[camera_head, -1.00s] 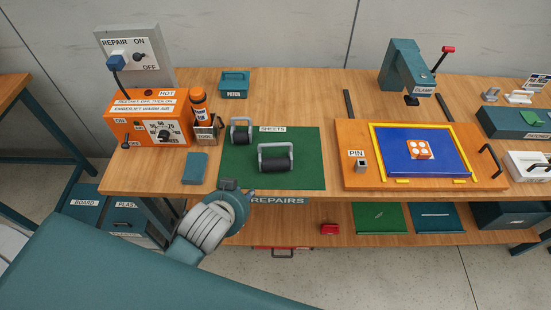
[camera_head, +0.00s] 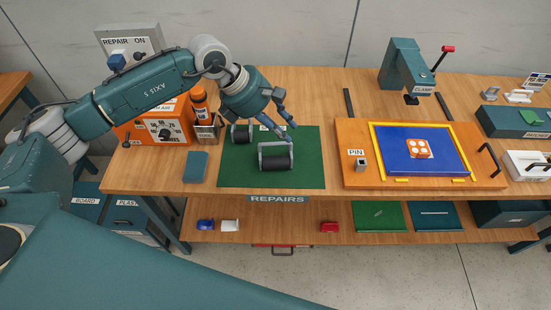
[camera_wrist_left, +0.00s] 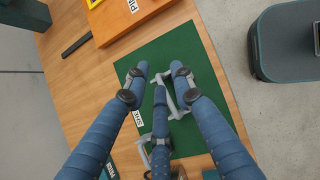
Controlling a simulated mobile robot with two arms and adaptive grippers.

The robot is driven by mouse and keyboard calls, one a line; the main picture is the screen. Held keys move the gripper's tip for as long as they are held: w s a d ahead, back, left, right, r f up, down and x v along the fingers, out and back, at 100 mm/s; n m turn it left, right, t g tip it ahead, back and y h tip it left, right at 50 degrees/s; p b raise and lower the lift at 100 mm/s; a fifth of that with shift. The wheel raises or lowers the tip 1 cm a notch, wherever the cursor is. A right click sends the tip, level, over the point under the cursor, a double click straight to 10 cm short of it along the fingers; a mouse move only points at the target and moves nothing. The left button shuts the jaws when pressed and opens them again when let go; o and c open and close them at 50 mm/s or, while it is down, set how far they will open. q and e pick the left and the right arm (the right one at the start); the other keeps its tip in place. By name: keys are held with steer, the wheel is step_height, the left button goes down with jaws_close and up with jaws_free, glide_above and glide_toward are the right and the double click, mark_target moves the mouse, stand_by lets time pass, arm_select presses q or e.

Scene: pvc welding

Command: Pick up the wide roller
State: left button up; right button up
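The wide roller (camera_head: 275,162), a black cylinder with a grey handle, lies on the green mat (camera_head: 310,178). The narrower roller (camera_head: 242,137) lies behind it to the left, partly covered by my left arm. My left gripper (camera_head: 286,124) is above the mat, just behind the wide roller in the head view, with its fingers spread and empty. In the left wrist view, the three blue fingers (camera_wrist_left: 159,78) are apart over the mat. A grey roller handle (camera_wrist_left: 186,98) shows between and behind them; the fingers hide much of it. My right gripper is not in view.
The orange heater box (camera_head: 150,131) and the torch in its holder stand left, partly behind my arm. A teal block (camera_head: 195,167) lies left of the mat. The orange board (camera_head: 349,178) with a blue sheet is at the right. The clamp (camera_head: 405,70) stands behind it.

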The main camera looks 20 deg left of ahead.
mark_target(284, 162)
arm_select(q)
steer(key=a, duration=0.2)
steer(key=a+y, duration=0.1)
steer(key=w+a+y, duration=0.1)
steer(key=a, duration=0.1)
steer(key=shift+a+f, duration=0.3)
steer(key=shift+f, duration=0.05)
steer(key=p+x, duration=0.1)
steer(key=x, duration=0.3)
steer(key=shift+f+p, duration=0.3)
steer(key=shift+f, duration=0.05)
steer(key=p+x, duration=0.2)
steer(key=x, duration=0.3)
steer(key=shift+s+d+f+p, duration=0.15)
steer(key=shift+f+p, duration=0.1)
steer(key=shift+p, duration=0.1)
steer(key=shift+f, duration=0.2)
steer(key=shift+r, duration=0.1)
jaws_close()
